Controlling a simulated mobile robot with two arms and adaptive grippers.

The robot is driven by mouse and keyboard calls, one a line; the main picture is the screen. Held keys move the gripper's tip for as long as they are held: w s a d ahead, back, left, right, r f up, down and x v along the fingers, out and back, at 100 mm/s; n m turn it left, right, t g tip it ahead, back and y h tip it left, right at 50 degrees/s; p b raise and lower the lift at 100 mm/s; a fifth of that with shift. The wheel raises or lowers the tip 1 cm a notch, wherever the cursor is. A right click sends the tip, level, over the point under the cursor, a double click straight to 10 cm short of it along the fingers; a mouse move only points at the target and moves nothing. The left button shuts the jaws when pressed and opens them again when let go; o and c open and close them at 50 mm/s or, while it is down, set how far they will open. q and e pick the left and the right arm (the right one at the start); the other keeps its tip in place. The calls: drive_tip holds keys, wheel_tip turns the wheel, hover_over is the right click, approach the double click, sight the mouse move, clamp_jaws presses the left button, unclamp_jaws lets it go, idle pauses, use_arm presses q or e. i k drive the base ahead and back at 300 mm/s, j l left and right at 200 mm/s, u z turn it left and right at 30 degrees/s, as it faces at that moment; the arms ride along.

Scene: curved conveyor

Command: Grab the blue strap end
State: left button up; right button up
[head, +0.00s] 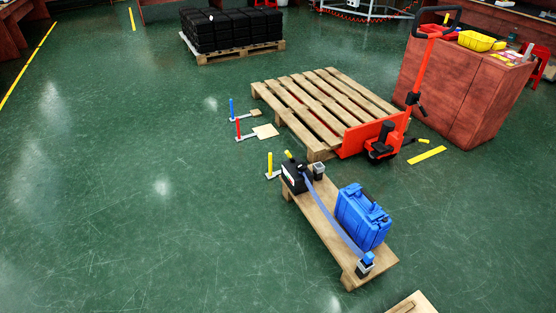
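A blue strap (335,217) runs along a low wooden board (317,227) in the lower middle of the head view. Its far end meets a black box-shaped device (294,176) with a yellow handle. Its near end is a blue piece (368,258) at a small grey and black block (364,268) on the board's near right corner. Whether the strap end is fastened there cannot be told. Neither of my grippers shows in this view.
A blue case (363,217) stands on the board close to the strap's right side. Behind are a wooden pallet (290,95), a red pallet jack (384,133) and a red-brown cabinet (452,92). Colored posts (269,165) stand left of the pallet. The green floor at left is clear.

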sight(367, 259)
drive_tip(key=i+j+z, duration=0.15)
drive_tip(key=z, duration=0.9)
